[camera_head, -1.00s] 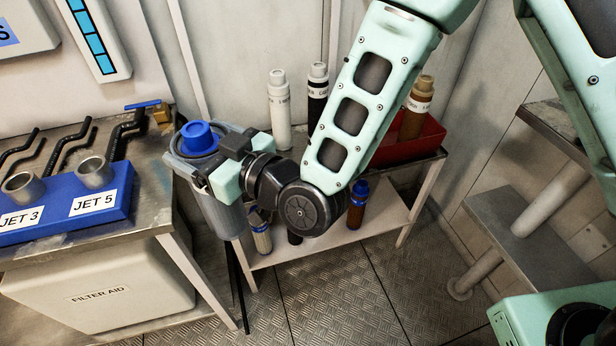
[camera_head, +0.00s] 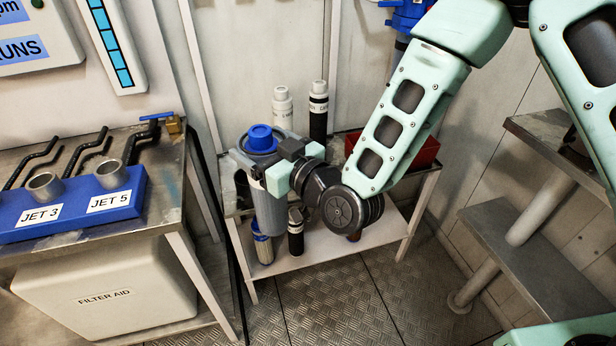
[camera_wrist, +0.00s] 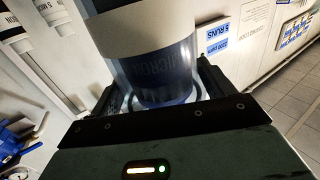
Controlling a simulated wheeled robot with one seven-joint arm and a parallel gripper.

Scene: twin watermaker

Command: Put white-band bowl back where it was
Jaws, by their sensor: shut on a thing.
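My gripper (camera_head: 272,172) is shut on a grey, see-through bowl (camera_head: 268,208) with a blue-capped cartridge (camera_head: 261,140) in it. The bowl is roughly upright, in front of the left end of the small shelf stand. Whether it touches the stand I cannot tell. In the wrist view, the fingers of my gripper (camera_wrist: 160,100) lie on either side of the bowl (camera_wrist: 165,88). A broad pale band (camera_wrist: 140,25) and mirrored lettering show there. In the head view, my gripper hides part of the bowl, and I cannot make out a white band.
The shelf stand (camera_head: 330,250) carries a white cartridge (camera_head: 283,108), a black one (camera_head: 318,112) and a red bin (camera_head: 425,152). More cartridges (camera_head: 263,248) stand on its lower shelf. A blue filter head (camera_head: 405,18) is on the wall. A workbench (camera_head: 150,235) is left, steps (camera_head: 535,250) right.

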